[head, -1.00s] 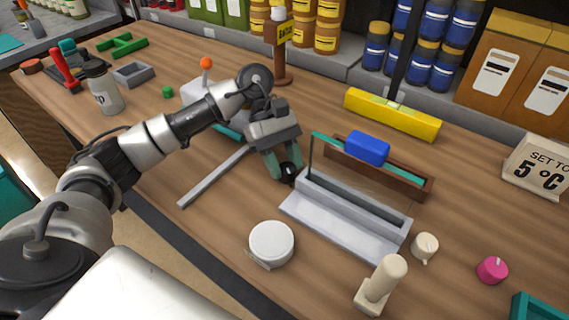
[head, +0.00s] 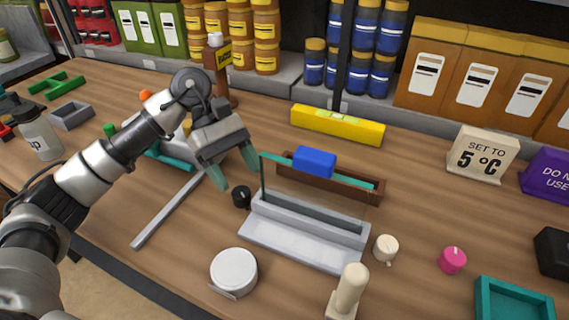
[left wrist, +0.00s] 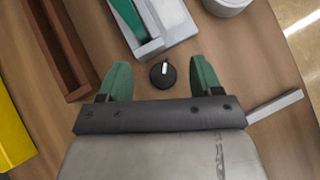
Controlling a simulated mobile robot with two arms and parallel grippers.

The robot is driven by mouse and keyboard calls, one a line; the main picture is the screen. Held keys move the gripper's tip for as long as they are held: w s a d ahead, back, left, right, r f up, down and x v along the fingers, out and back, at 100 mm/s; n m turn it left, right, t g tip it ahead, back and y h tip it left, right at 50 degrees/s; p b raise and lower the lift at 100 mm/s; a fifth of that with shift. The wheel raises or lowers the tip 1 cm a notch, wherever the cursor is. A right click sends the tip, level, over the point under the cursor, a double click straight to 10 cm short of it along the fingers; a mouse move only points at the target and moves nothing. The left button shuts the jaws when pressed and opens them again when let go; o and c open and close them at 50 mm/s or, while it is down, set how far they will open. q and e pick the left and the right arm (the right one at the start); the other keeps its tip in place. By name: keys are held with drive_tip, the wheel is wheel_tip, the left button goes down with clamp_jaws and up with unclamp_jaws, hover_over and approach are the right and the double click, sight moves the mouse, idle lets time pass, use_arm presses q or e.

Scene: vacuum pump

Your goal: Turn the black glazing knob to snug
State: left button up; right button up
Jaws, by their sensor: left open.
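The black glazing knob (head: 241,197) stands at the left end of the grey channel fixture (head: 300,238) on the wooden table. It also shows in the left wrist view (left wrist: 163,74), with a white pointer mark on its top. My left gripper (head: 236,174) is open and empty, with green fingers, above and just behind the knob. In the left wrist view the two fingertips (left wrist: 160,76) lie on either side of the knob, with a gap on both sides. My right gripper is not in view.
A grey bar (head: 168,210) lies left of the knob. A white round tub (head: 234,270) is in front. A brown tray with a blue block (head: 314,161) stands behind the fixture. A cream knob (head: 386,248) and a pink knob (head: 453,260) are to the right.

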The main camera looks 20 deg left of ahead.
sight(296, 159)
use_arm(q)
drive_tip(key=d+r, duration=0.2)
drive_tip(key=d, duration=0.1)
drive_tip(key=d+r, duration=0.2)
drive_tip(key=d, duration=0.2)
drive_tip(key=s+d+r+b, duration=0.1)
drive_tip(key=d+r, duration=0.1)
drive_tip(key=d, duration=0.2)
drive_tip(key=shift+s+d+r, duration=0.1)
drive_tip(key=shift+d+r, duration=0.15)
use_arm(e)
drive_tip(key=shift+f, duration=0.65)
